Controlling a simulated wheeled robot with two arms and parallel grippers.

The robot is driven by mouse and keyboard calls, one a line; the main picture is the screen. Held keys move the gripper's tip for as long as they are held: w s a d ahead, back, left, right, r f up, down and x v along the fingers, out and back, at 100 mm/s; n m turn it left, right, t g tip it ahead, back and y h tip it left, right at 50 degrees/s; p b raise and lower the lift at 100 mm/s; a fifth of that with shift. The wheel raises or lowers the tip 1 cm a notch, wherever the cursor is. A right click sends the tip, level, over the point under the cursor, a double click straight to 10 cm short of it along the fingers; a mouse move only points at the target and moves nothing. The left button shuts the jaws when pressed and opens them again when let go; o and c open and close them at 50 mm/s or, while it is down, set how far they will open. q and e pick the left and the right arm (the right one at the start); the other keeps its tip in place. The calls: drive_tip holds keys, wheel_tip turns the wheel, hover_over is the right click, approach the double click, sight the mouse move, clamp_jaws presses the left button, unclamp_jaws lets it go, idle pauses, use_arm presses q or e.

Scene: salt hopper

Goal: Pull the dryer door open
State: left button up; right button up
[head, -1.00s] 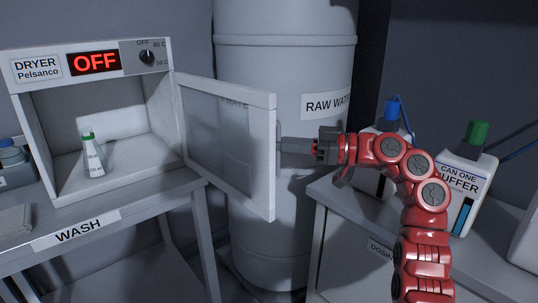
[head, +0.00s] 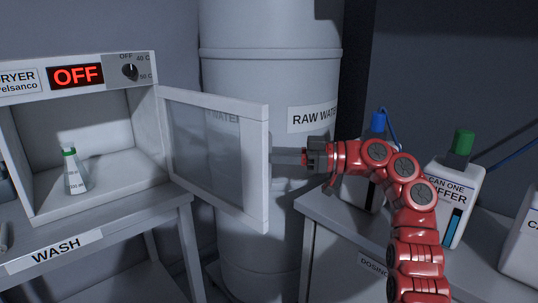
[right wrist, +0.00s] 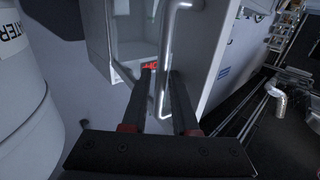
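The dryer (head: 70,97) stands at the left in the head view, with a red OFF display. My right gripper (head: 278,157) is at the door's free edge. In the right wrist view my right gripper (right wrist: 164,74) has its two fingers apart, with the bent metal door handle (right wrist: 168,55) passing between them. A gap shows beside the bar, so the fingers do not look closed on it. My left gripper is not in view.
A flask with a green cap (head: 75,172) stands inside the dryer. The large RAW WATER barrel (head: 270,75) is behind the door. Capped containers (head: 455,185) stand on the bench at the right. A gap separates this bench from the wash table (head: 115,225).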

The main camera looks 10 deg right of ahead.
sight(268, 141)
drive_tip(key=shift+r, duration=0.15)
wheel_tip(268, 141, up, 3)
drive_tip(key=shift+r+p, duration=0.1)
drive_tip(key=shift+p, duration=0.25)
drive_tip(key=shift+s+a, duration=0.1)
drive_tip(key=shift+s, duration=0.55)
drive_tip(key=s+a+r+p, duration=0.1)
drive_tip(key=s, duration=1.3)
drive_tip(key=shift+s+r, duration=0.25)
drive_tip(key=shift+s, duration=0.1)
drive_tip(key=shift+a, duration=0.1)
